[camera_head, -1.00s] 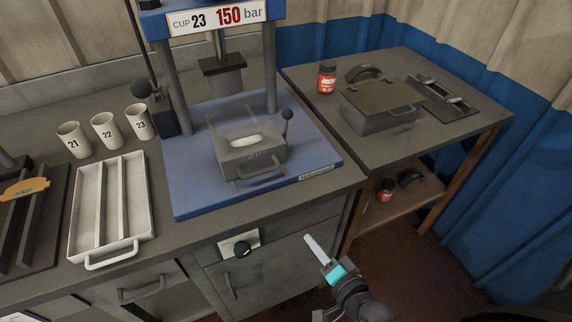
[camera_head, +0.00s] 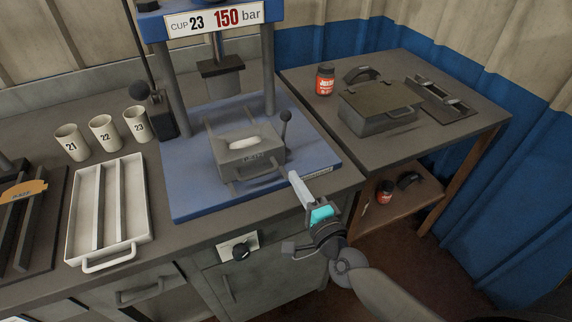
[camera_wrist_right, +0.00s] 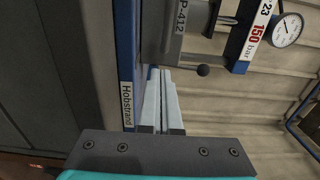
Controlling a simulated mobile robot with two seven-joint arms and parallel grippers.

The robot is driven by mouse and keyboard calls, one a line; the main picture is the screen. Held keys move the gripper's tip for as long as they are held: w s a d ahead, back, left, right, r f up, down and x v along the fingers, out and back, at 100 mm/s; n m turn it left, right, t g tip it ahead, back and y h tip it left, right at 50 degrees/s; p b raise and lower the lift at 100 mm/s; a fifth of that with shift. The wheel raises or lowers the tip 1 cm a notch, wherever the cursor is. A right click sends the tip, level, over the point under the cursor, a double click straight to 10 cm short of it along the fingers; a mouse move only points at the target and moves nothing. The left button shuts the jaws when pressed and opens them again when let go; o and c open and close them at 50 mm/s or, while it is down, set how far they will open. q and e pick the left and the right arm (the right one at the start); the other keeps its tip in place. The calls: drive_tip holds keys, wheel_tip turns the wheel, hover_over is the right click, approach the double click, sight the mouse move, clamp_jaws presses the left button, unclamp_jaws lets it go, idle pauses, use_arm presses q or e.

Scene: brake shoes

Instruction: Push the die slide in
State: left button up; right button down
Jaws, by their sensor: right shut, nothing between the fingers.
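The die slide (camera_head: 250,157) is a grey block with a pale oval piece in its top and a handle on its front. It sits on rails on the blue press base (camera_head: 190,196), forward of the press ram (camera_head: 222,82). A black ball-topped lever (camera_head: 286,116) stands at its right. My right gripper (camera_head: 293,176) is shut and empty, just in front of the slide and to its right, by the base's front edge. In the right wrist view its fingers (camera_wrist_right: 163,105) point toward the grey die block (camera_wrist_right: 187,30). I cannot tell whether they touch anything. My left gripper is not in view.
A white tray (camera_head: 143,200) and numbered cups (camera_head: 104,132) stand left of the press. A side table (camera_head: 350,150) at the right holds a grey box (camera_head: 380,108) and a red jar (camera_head: 325,79). A drawer cabinet (camera_head: 265,278) lies below.

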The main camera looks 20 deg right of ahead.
sight(281, 157)
drive_tip(key=shift+w+a, duration=0.15)
drive_tip(key=shift+w, duration=2.75)
drive_tip(key=w+b, duration=0.1)
drive_tip(key=w, duration=0.3)
drive_tip(key=shift+w, duration=0.25)
